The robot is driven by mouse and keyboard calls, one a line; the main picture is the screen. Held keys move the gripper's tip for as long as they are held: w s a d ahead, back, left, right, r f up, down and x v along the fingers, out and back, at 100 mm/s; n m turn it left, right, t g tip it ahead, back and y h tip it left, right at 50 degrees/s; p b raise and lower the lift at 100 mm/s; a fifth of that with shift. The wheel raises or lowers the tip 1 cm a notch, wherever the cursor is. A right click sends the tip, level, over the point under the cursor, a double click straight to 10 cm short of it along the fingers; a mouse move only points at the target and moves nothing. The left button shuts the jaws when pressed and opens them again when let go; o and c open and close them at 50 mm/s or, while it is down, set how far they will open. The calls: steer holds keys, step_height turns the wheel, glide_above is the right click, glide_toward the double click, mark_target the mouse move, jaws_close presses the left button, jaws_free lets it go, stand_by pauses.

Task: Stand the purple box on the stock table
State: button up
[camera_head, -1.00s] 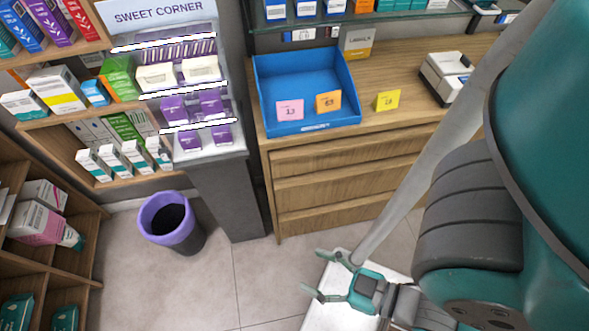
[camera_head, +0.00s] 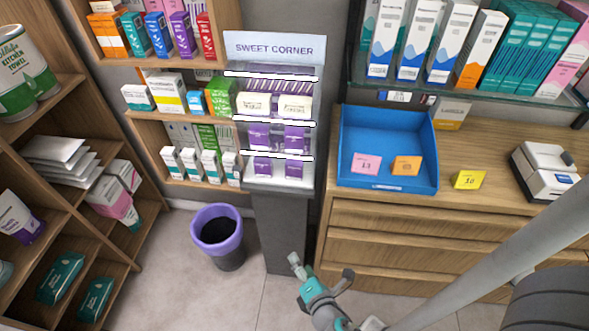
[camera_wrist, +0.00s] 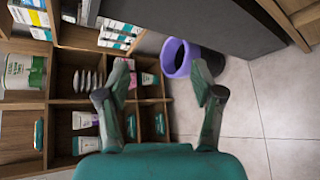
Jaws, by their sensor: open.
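Purple boxes show in several places, and I cannot tell which one the task names. A tall purple box (camera_head: 183,35) stands upright between blue and red boxes on the upper wall shelf. Smaller purple boxes (camera_head: 259,137) sit in the tiers of the Sweet Corner stand (camera_head: 279,207). My gripper (camera_head: 320,272) is low in front of this stand, open and apart from every box. In the wrist view my gripper (camera_wrist: 160,72) has its fingers spread with nothing between them. I cannot identify the stock table in these frames.
A purple-rimmed bin (camera_head: 217,212) stands on the floor left of the stand. A shelf unit (camera_head: 110,258) is at left. Some floor between is clear.

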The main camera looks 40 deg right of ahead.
steer(key=w+d+r+n+h, duration=0.4)
steer(key=w+d, duration=0.1)
steer(key=w, duration=0.3)
steer(key=n+g+h, duration=0.2)
steer(key=h, duration=0.3)
glide_toward(293, 169)
steer(key=w+d+f, duration=0.1)
steer(key=x, duration=0.5)
steer(key=shift+r+x, duration=0.15)
steer(key=shift+x, duration=1.2)
steer(key=shift+r+x, duration=0.1)
steer(key=shift+x, duration=1.3)
steer(key=shift+s, duration=0.2)
steer(key=c, duration=0.9)
steer(key=shift+r, duration=0.15)
